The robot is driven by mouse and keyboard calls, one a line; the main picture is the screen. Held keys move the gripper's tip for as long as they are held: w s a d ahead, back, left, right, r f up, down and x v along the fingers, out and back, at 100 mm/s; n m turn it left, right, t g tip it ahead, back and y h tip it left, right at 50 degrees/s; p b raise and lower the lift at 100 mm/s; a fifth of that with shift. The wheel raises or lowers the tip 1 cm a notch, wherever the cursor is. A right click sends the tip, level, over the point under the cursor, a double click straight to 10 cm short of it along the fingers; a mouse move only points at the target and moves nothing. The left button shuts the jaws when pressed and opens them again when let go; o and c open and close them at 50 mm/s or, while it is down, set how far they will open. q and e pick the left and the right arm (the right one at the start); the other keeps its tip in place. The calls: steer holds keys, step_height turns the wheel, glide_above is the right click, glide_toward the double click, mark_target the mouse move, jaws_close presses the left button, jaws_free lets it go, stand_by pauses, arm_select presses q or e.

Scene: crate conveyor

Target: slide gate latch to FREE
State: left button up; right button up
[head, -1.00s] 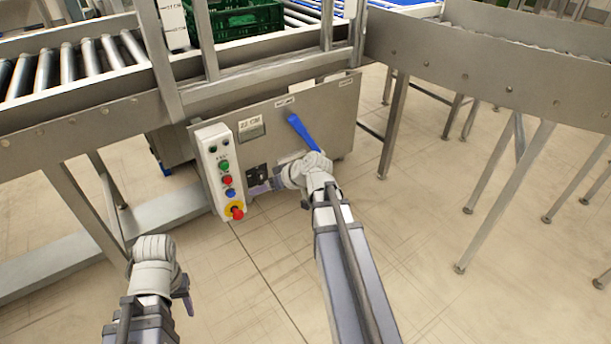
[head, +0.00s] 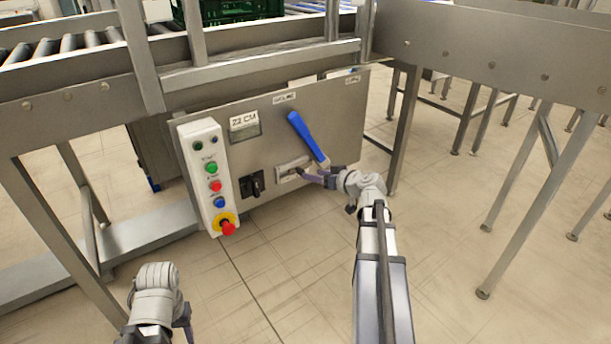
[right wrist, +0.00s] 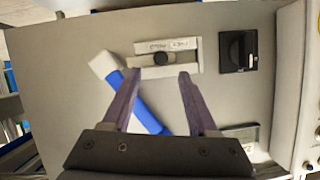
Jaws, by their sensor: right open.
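The gate latch is a pale slotted plate with a dark round knob (right wrist: 160,58) on the steel control panel. In the head view the latch plate (head: 288,171) sits below the blue lever and right of the black rotary switch, partly hidden by my right gripper. My right gripper (right wrist: 160,76) is open and empty. The knob lies just beyond its two fingertips, roughly midway between them; contact cannot be told. In the head view my right gripper (head: 318,176) reaches in from the right. My left gripper (head: 184,314) hangs low at left, away from the panel; its jaws are unclear.
The blue lever (head: 307,136) slants down close to my right gripper. The black rotary switch (head: 252,185) and a button box (head: 207,172) with a red emergency stop (head: 228,228) are to the left. A conveyor frame leg (head: 403,130) stands right of the panel.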

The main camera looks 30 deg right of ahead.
steer(key=b+x, duration=0.1)
steer(key=x, duration=0.5)
steer(key=shift+b, duration=0.4)
jaws_close()
stand_by(1.0)
